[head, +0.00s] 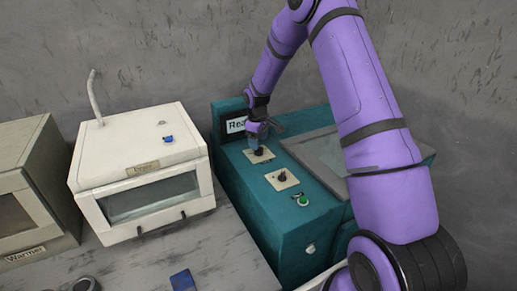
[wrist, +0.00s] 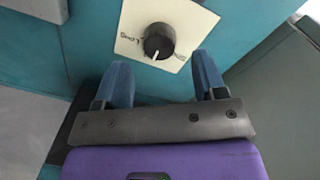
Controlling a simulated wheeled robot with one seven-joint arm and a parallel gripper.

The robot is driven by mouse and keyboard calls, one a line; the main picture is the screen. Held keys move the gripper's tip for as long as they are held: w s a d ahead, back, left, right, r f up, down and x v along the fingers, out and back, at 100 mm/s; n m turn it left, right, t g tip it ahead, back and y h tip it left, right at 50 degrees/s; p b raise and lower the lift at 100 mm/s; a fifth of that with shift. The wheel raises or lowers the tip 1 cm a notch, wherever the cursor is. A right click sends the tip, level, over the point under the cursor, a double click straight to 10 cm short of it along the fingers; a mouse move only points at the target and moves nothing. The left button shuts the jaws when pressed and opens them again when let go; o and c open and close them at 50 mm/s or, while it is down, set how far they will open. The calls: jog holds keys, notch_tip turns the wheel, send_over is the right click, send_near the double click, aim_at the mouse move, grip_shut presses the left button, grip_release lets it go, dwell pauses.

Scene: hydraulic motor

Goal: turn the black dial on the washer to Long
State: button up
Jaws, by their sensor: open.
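The teal washer (head: 255,190) stands in the middle of the head view. It has two black dials on cream plates. My gripper (head: 257,142) is at the far dial (head: 258,152), partly covering it; the nearer dial (head: 283,177) is uncovered. In the wrist view a round black dial (wrist: 158,40) with a white pointer line sits on a cream plate (wrist: 190,20). The lettering on the plate is small and partly hidden. My gripper (wrist: 163,66) is open, its blue fingertips just short of the dial and to either side, with nothing between them.
A green button (head: 303,200) is on the washer's near end, and a display (head: 235,125) reading "Rea" is at its back. A white dryer (head: 140,165) and a warmer (head: 30,185) stand to the left. A blue block (head: 182,280) lies on the grey table.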

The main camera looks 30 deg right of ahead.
aim_at(259, 151)
jog(key=shift+w+d+f, duration=0.1)
jog(key=shift+d+f, duration=0.05)
jog(key=shift+f, duration=1.95)
jog(key=c, duration=0.9)
